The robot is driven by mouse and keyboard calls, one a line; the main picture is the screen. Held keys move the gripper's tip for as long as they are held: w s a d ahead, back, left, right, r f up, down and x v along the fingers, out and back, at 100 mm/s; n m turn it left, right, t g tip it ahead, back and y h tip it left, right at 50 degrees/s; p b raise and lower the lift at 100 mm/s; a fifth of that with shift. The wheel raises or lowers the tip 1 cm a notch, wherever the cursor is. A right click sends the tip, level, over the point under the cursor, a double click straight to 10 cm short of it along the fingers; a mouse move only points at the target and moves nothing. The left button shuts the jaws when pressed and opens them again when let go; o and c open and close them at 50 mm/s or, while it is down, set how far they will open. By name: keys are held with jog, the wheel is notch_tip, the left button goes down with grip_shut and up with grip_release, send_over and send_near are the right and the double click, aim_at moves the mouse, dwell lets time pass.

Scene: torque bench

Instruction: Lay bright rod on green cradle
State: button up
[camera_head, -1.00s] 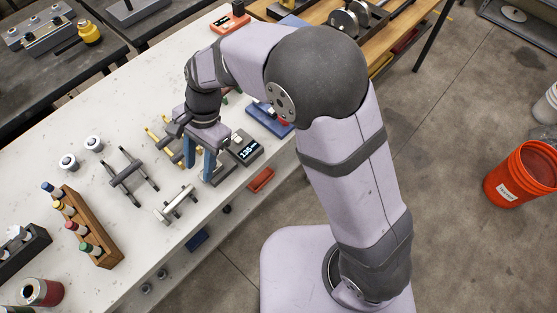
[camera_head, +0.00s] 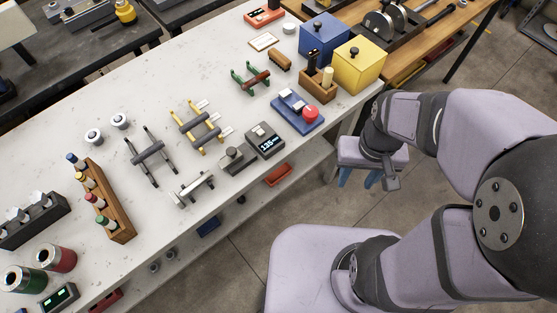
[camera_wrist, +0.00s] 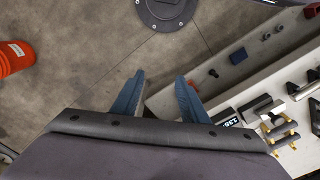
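A pale, shiny rod (camera_head: 194,189) sits on light supports near the front edge of the bench. I take it for the bright rod. The green cradle (camera_head: 237,77) stands farther back, with a dark red rod (camera_head: 256,80) across it. My gripper (camera_head: 357,180) hangs beyond the bench's right front edge, over the floor, away from both. In the wrist view its two blue fingers (camera_wrist: 158,92) stand apart with nothing between them.
A black cradle (camera_head: 137,143) and a yellow cradle (camera_head: 186,115) each carry a grey rod. A display box (camera_head: 265,141) and a blue base with a red button (camera_head: 298,116) line the front edge. Blue (camera_head: 322,42) and yellow (camera_head: 360,66) boxes stand at the right end.

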jog(key=n+t+y+p, duration=0.15)
jog(key=n+t, duration=0.55)
jog(key=n, duration=1.9)
send_over(196, 185)
jog(key=s, duration=0.4)
jog(key=shift+d+f, duration=0.15)
jog(key=shift+f, duration=1.75)
jog(key=shift+w+d+f+h+p, duration=0.15)
jog(key=shift+w+f+h+p, duration=0.1)
jog(key=shift+w+f+p, duration=0.2)
jog(key=shift+p+x, duration=0.65)
jog(key=shift+x, duration=1.35)
jog(key=shift+s, duration=0.1)
